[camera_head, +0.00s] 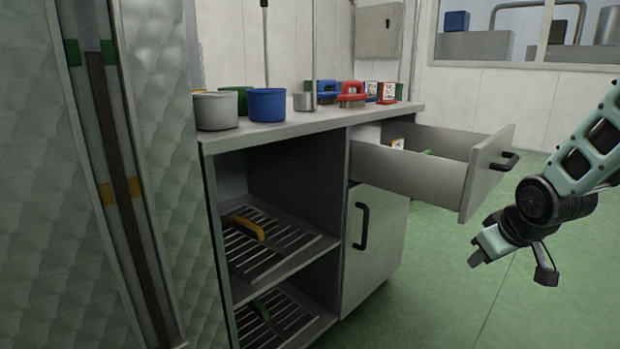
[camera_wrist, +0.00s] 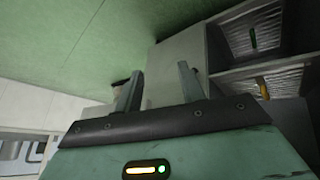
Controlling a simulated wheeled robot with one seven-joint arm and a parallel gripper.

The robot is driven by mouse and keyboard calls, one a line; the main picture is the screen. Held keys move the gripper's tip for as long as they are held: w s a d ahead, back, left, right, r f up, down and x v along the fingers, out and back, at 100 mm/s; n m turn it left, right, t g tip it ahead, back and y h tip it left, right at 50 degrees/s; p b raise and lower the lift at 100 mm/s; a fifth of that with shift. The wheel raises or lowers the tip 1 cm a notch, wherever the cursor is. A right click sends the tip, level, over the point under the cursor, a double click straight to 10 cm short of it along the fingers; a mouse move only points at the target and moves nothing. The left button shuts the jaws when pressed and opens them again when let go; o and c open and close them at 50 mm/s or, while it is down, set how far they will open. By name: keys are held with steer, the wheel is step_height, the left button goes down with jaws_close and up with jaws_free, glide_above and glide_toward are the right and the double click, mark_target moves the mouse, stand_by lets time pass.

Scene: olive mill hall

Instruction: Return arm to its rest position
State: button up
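My gripper (camera_head: 482,254) hangs at the right of the head view, in front of and below the open drawer (camera_head: 408,174), clear of the cabinet. In the wrist view its two fingers (camera_wrist: 158,90) stand apart with nothing between them. The pale grey cabinet (camera_head: 330,122) stands in the middle. Its drawer is pulled out and holds a green item (camera_head: 427,153) and a small pale item (camera_head: 397,144), both partly hidden. The door (camera_head: 376,255) below is shut.
Grey, green and blue pots (camera_head: 267,105), a metal cup (camera_head: 303,102) and red and blue brushes (camera_head: 352,92) stand on the counter. Slatted shelves hold a yellow item (camera_head: 247,228) and a green item (camera_head: 261,309). The green floor (camera_head: 450,290) is clear.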

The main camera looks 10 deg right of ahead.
steer(key=s+a+n+g+y, duration=0.2)
steer(key=s+a+n+g, duration=0.4)
steer(key=s+a, duration=2)
step_height(320, 180, up, 33)
steer(key=w+a+p, duration=0.1)
steer(key=w+p, duration=0.1)
steer(key=p, duration=3)
steer(key=shift+w+m+p, duration=0.2)
steer(key=shift+m+p, duration=0.1)
steer(key=shift+p, duration=0.05)
